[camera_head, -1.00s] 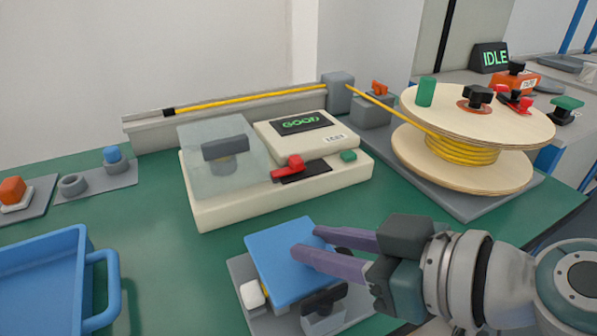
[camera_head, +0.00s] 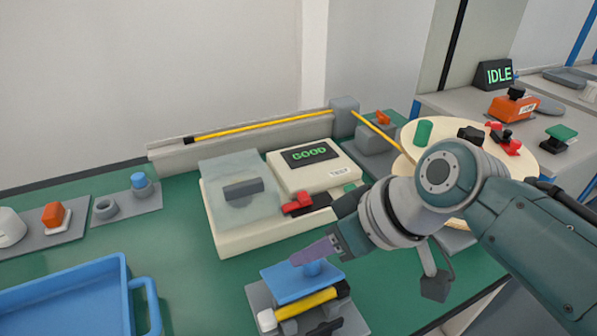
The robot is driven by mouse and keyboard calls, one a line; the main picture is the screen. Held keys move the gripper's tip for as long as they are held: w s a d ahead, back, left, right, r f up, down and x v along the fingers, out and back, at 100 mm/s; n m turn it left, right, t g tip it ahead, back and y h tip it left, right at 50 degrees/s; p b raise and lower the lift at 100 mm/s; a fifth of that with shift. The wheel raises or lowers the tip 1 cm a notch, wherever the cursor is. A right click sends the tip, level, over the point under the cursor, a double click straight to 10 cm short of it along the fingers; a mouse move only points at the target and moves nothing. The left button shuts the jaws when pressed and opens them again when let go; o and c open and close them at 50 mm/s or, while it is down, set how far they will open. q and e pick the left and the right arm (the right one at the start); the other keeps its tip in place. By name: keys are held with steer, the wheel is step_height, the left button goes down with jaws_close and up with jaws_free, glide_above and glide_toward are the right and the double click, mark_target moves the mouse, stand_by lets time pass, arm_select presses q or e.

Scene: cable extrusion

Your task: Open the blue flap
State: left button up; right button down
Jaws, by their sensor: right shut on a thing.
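The blue flap (camera_head: 288,283) sits on a small grey fixture (camera_head: 262,297) at the bottom centre. It is tilted, and a yellow cylinder (camera_head: 306,303) shows along its near edge. A blue knob (camera_head: 314,267) stands up from the flap. My right gripper (camera_head: 312,257), with purple fingers, reaches in from the right and is shut on the flap's knob. The wrist and near finger hide part of the grip. My left gripper is not in view.
A cream device (camera_head: 232,238) with a clear lid and a GOOD display (camera_head: 310,154) stands behind the flap. A blue tray (camera_head: 60,305) is at the lower left. Green table between tray and fixture is clear.

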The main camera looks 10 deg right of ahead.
stand_by(0.3)
steer(key=c, duration=0.6)
jaws_free()
steer(key=p+v, duration=0.3)
steer(key=v, duration=0.7)
